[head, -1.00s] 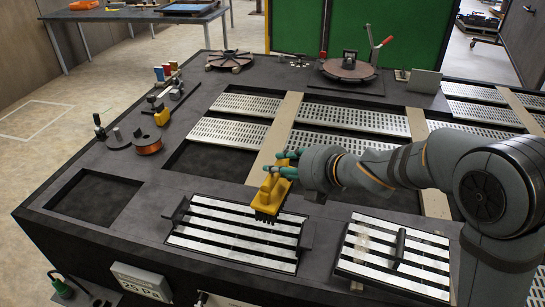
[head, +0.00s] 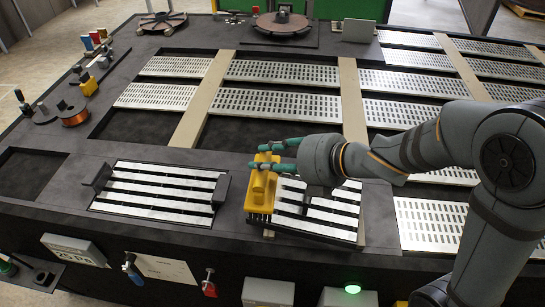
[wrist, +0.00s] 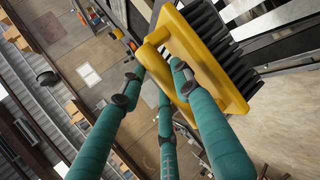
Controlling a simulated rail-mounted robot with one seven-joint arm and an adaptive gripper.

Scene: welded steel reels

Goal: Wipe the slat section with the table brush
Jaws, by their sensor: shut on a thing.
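My gripper (head: 280,146), with green fingers, is shut on the yellow table brush (head: 262,190). In the wrist view, the fingers (wrist: 155,85) close around the yellow handle, and the brush (wrist: 205,55) has dark bristles along one side. In the head view, the brush stands at the left edge of one slat section (head: 325,213), bristles down, and covers part of it. I cannot tell whether the bristles touch the slats. Another slat section (head: 155,193), with white slats and two dark end handles, lies to the left, apart from the brush.
Perforated metal panels (head: 280,99) and pale wooden strips (head: 203,105) lie behind. An orange spool (head: 74,117) and small tools stand at the left. Round reels (head: 282,24) stand at the back. The table's front edge is close to the slat sections.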

